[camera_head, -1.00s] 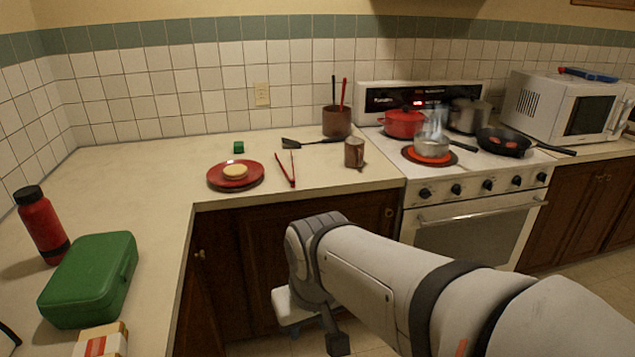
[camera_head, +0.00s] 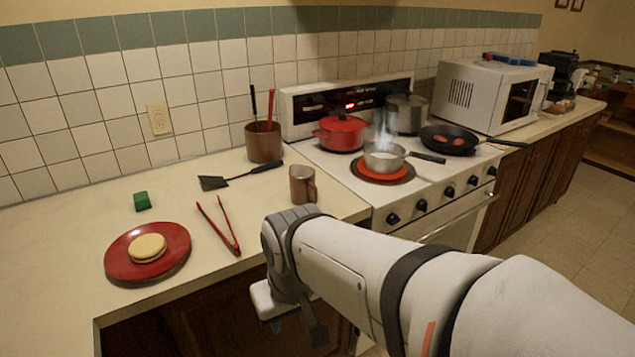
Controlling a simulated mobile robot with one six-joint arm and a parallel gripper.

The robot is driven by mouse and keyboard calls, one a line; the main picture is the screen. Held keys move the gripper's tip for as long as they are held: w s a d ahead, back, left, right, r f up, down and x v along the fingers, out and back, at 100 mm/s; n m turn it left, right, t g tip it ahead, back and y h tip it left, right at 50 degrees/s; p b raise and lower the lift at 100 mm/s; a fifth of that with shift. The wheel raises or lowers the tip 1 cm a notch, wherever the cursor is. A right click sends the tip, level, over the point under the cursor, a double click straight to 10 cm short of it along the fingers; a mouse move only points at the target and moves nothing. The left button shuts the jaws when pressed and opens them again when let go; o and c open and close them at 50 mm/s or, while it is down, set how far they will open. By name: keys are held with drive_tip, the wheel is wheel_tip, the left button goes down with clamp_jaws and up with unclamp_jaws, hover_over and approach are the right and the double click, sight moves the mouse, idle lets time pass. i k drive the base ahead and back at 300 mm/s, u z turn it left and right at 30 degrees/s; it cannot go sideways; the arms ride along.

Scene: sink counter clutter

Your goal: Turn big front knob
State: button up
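The white stove (camera_head: 345,185) has a row of several black knobs on its front panel, among them a left one (camera_head: 393,219), a middle one (camera_head: 449,192) and a right one (camera_head: 491,170). I cannot tell which is the big one. A steaming pot (camera_head: 384,157) sits on a glowing orange burner (camera_head: 383,171) at the stove's front left. My gripper (camera_head: 292,322) points down in front of the counter, left of the stove and apart from the knobs.
A red pot (camera_head: 341,133), a grey pot (camera_head: 406,115) and a black pan (camera_head: 450,139) are on the stove. The pan's handle reaches right. A brown mug (camera_head: 303,185), red tongs (camera_head: 218,228) and a red plate (camera_head: 118,262) are on the counter. Floor (camera_head: 560,220) is open at right.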

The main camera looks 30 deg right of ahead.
sight(392, 220)
drive_tip(key=z, duration=0.45)
drive_tip(key=i, duration=0.85)
drive_tip(key=z, duration=0.7)
